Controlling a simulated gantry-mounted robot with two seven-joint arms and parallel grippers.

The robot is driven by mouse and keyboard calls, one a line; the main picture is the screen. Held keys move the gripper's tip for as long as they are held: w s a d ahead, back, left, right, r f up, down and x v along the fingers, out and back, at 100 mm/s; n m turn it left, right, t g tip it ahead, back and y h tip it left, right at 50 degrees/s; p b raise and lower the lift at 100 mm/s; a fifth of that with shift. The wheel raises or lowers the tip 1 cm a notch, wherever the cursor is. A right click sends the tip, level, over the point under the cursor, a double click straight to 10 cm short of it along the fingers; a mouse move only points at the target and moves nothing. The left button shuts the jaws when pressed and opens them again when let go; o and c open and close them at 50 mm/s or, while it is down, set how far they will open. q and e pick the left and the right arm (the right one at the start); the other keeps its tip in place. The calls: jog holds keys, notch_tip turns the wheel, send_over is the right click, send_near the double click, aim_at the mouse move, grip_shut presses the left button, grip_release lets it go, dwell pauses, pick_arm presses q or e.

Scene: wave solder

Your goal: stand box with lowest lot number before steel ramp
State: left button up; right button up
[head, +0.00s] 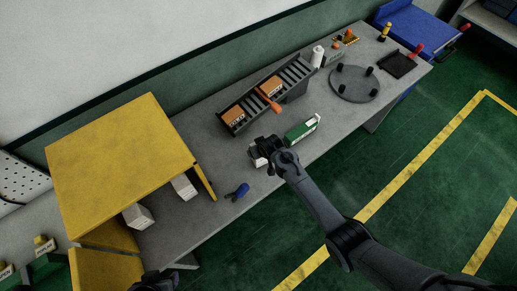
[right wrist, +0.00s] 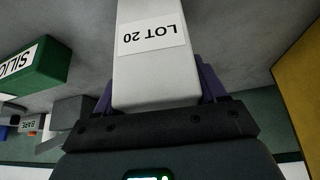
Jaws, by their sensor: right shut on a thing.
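My right gripper (head: 266,149) is shut on a white box (head: 257,158) at the bench, in front of the slatted grey ramp (head: 285,93). In the right wrist view the box (right wrist: 155,75) sits between the purple fingers, and its label reads LOT 20 upside down. I cannot tell whether it touches the bench. Two other white boxes stand at the yellow cabinet's open side, one nearer (head: 137,216) and one farther (head: 184,187); their lot numbers are not readable. A dark part of my left arm shows at the bottom edge; its gripper's fingers cannot be made out.
A green box (head: 302,130) lies right of my right gripper. Orange boxes (head: 271,86) sit on the ramp. Blue-handled pliers (head: 238,192) lie in front. The yellow cabinet (head: 120,148) bounds the left; a round grey plate (head: 355,86) is at the right.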

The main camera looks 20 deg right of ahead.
jog(key=shift+f+b, duration=0.3)
jog(key=shift+f, duration=0.05)
jog(key=o, duration=1.4)
jog(key=shift+f, duration=0.1)
jog(key=shift+s+r, duration=0.2)
jog(key=shift+r, duration=0.3)
jog(key=p+v, duration=0.1)
jog(key=v, duration=0.8)
jog(key=shift+s+r+p, duration=0.25)
jog(key=shift+r+p, duration=0.05)
jog(key=shift+p, duration=0.05)
jog(key=shift+d, duration=0.1)
